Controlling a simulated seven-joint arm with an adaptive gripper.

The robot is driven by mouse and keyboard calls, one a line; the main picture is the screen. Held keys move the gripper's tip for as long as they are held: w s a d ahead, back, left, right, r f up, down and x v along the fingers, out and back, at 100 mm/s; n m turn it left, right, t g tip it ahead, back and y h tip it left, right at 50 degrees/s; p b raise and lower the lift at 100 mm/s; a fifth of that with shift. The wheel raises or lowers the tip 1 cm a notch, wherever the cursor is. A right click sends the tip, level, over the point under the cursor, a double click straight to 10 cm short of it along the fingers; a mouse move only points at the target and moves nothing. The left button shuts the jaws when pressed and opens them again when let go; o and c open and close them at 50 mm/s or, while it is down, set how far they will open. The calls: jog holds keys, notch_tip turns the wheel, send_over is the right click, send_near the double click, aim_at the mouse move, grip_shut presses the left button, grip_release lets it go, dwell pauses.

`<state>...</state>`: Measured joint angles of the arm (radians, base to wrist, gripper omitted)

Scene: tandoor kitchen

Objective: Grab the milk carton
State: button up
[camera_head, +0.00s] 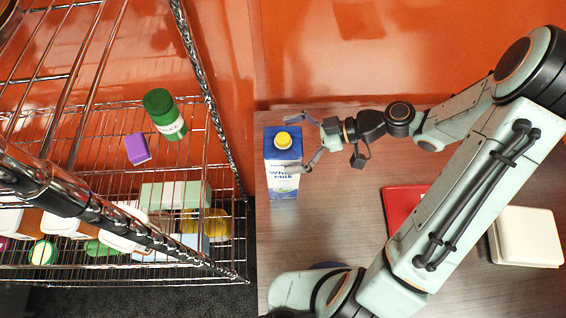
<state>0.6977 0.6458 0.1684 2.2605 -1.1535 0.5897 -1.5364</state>
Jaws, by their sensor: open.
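The milk carton (283,183) is blue and white with a yellow cap and stands upright near the left edge of the wooden table. My gripper (294,145) is open, reaching in from the right at the carton's upper part. One finger is behind the carton's top right edge and the other is in front of its right side, over the label. The carton's right side lies between the fingers or just beside them. I cannot tell whether either finger touches it.
A wire shelf (90,165) with several groceries, including a green jar (165,114) and a purple box (137,149), stands left of the table. A red item (400,204) and a cream box (526,237) lie right. An orange wall (340,60) is behind.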

jog(key=shift+a+f, duration=0.15)
jog(key=shift+a, duration=0.3)
jog(key=c, duration=1.2)
